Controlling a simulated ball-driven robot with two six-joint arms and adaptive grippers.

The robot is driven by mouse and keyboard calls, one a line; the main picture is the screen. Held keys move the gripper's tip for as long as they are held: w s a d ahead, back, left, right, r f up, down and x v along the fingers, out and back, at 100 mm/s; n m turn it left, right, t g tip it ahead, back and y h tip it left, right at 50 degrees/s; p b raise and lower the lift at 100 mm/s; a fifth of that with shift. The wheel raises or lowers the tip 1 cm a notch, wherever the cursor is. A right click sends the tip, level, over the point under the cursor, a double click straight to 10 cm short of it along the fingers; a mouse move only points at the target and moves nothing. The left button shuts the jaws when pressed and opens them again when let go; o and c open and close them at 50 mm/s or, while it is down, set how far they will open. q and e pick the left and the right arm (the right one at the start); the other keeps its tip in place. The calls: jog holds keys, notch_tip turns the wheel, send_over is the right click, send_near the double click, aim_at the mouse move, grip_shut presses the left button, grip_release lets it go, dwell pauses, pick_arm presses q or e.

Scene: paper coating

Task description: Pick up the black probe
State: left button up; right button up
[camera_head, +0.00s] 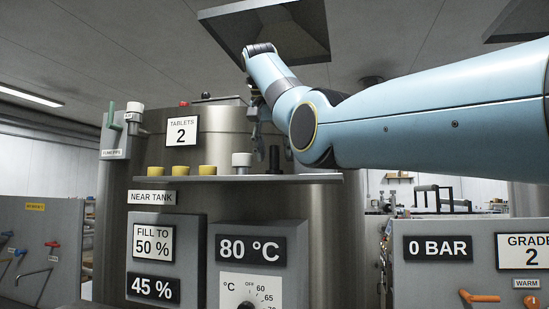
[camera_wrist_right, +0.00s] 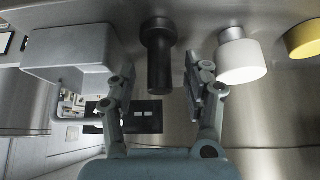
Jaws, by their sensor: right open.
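The black probe (camera_head: 274,158) stands upright on the shelf (camera_head: 240,179) in front of the steel tank in the head view. In the right wrist view the black probe (camera_wrist_right: 159,55) lies in the picture between the two fingers, with a visible gap on each side. My right gripper (camera_head: 264,118) is open and empty, just above the probe in the head view. Its spread fingers also show in the right wrist view (camera_wrist_right: 161,80). I cannot tell the exact depth between fingertips and probe. My left gripper is not in view.
A white-capped piece (camera_head: 241,160) stands close to the probe, also seen in the right wrist view (camera_wrist_right: 241,58). Several yellow pieces (camera_head: 207,170) stand farther left on the shelf. A grey box (camera_wrist_right: 70,50) lies left of the fingers in the wrist view.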

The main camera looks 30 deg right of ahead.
jog(key=shift+x, duration=0.8)
jog(key=shift+s+a+r, duration=0.1)
jog(key=c, duration=0.4)
grip_shut()
jog(key=shift+r, duration=0.1)
